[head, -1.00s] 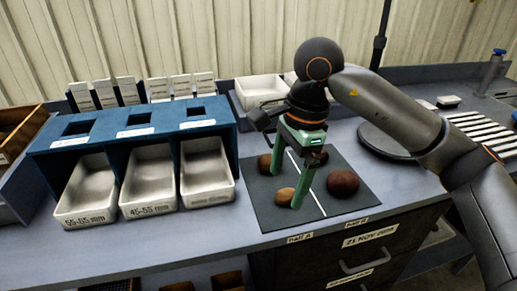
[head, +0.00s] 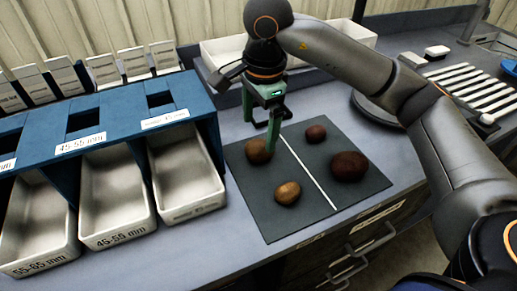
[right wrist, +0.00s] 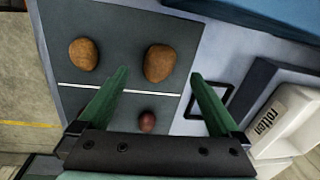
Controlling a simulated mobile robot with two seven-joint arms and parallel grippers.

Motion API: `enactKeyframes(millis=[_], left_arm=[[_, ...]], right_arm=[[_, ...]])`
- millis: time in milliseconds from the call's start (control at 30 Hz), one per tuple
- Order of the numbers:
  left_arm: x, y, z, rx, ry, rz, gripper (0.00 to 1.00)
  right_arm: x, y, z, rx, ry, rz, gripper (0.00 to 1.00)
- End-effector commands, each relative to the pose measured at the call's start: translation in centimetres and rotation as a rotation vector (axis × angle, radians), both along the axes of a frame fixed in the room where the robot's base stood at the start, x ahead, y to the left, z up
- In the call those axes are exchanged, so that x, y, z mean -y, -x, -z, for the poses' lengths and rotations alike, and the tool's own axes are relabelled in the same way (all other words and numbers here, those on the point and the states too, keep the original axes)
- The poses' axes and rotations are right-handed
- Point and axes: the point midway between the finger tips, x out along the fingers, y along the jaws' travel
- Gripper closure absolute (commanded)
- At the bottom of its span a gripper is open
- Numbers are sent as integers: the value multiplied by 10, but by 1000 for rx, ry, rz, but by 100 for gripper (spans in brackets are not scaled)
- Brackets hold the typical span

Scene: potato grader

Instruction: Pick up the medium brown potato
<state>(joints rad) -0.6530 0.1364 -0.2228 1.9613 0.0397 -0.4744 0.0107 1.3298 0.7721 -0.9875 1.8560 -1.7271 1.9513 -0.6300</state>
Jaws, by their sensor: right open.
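Two brown potatoes lie on the left half of the dark mat. The larger brown potato (head: 258,152) is at the back left and also shows in the right wrist view (right wrist: 159,62). The smaller, lighter brown potato (head: 288,192) is nearer the front and shows in the wrist view too (right wrist: 83,54). My right gripper (head: 259,135) is open and empty, pointing down at the larger brown potato; one finger partly covers it. In the wrist view the larger potato appears beyond and between the fingertips. My left gripper is not in view.
A small red potato (head: 316,133) and a large dark red one (head: 348,166) lie right of the mat's white line (head: 308,172). White bins, one marked 45-55 mm (head: 116,205), sit in a blue rack (head: 70,143) at left. White trays (head: 225,52) stand behind.

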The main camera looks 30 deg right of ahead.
Motion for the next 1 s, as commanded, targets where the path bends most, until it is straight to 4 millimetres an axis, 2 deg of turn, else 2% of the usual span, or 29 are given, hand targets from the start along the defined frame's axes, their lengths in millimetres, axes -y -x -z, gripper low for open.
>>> enactKeyframes(millis=[33,267,500,633,833,1000], left_arm=[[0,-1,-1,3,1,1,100],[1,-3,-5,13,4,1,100],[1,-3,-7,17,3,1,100],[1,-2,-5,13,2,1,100],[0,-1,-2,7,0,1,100],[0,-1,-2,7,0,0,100]], right_arm=[[0,0,7,-1,0,0,1],[1,-2,23,-1,0,0,1],[2,-5,59,-3,0,-1,1],[2,-6,67,1,-1,-1,1],[2,-7,67,1,-1,0,1],[2,-7,67,1,-1,0,19]])
